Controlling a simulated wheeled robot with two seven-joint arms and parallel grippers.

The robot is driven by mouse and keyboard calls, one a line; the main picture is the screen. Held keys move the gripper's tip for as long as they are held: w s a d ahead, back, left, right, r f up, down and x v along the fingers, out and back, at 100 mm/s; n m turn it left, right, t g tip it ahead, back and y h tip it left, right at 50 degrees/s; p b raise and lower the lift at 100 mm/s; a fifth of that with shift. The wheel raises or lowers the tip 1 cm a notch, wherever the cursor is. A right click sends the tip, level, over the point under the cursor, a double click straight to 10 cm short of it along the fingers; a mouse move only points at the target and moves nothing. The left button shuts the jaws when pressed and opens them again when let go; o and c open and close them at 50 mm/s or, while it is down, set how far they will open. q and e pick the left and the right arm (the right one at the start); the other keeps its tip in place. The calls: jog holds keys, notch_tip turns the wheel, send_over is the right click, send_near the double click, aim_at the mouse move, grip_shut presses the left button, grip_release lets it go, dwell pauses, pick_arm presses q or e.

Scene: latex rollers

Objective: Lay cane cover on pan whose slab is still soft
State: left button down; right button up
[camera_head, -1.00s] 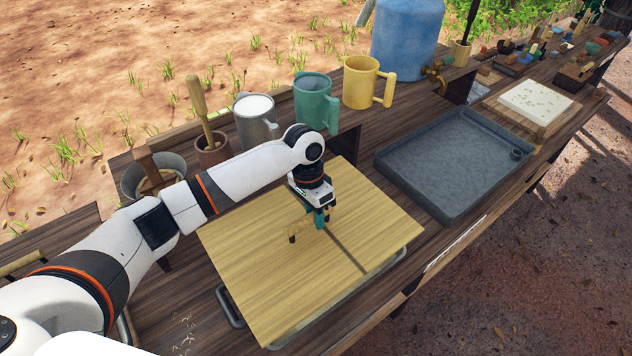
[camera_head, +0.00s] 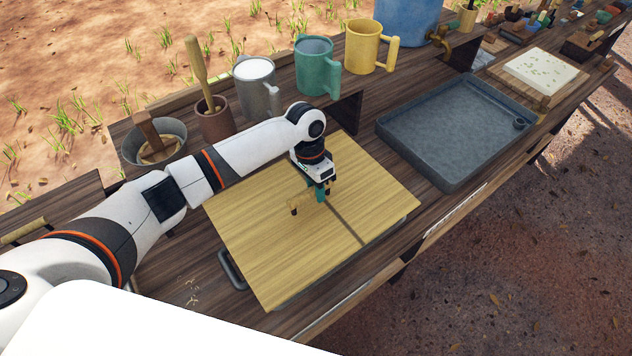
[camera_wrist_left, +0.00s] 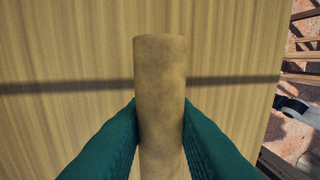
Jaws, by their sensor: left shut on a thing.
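The cane cover (camera_head: 290,235) is a flat, pale yellow-tan board with a handle (camera_wrist_left: 160,75) on top. My left gripper (camera_head: 311,199) is shut on that handle; the wrist view shows its teal fingers (camera_wrist_left: 160,135) on both sides. The cover is level over a pan (camera_head: 232,270), of which only a grey side handle and a thin strip of rim show. What lies in this pan is hidden. I cannot tell whether the cover touches the rim. A second, wide grey pan (camera_head: 447,180) stands uncovered to the right, its floor flat and grey. My right gripper is not in view.
Behind the cover stand a grey metal mug (camera_head: 257,90), a green mug (camera_head: 317,68) and a yellow mug (camera_head: 365,47). A bucket (camera_head: 155,145) stands at the left, a white slab on a board (camera_head: 540,72) at the far right. Bare bench separates the pans.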

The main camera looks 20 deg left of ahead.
aim_at(315, 199)
pick_arm(q)
notch_tip(315, 199, down, 3)
jog(key=shift+f+b, duration=0.2)
jog(key=shift+b, duration=0.4)
jog(key=shift+f+b, duration=0.4)
jog(key=shift+f, duration=0.45)
jog(key=shift+f, duration=0.35)
jog(key=c, duration=1.1)
grip_release()
jog(key=shift+c, duration=0.2)
jog(key=r+b, duration=0.1)
jog(key=r, duration=0.2)
jog(key=w+a+r+b, duration=0.1)
jog(key=r, duration=0.3)
jog(key=r+b, duration=0.1)
jog(key=r, duration=0.2)
jog(key=shift+w+a+r, duration=0.2)
jog(key=shift+a+r, duration=0.05)
jog(key=shift+a, duration=0.05)
jog(key=shift+a+r, duration=0.1)
jog(key=shift+r, duration=0.55)
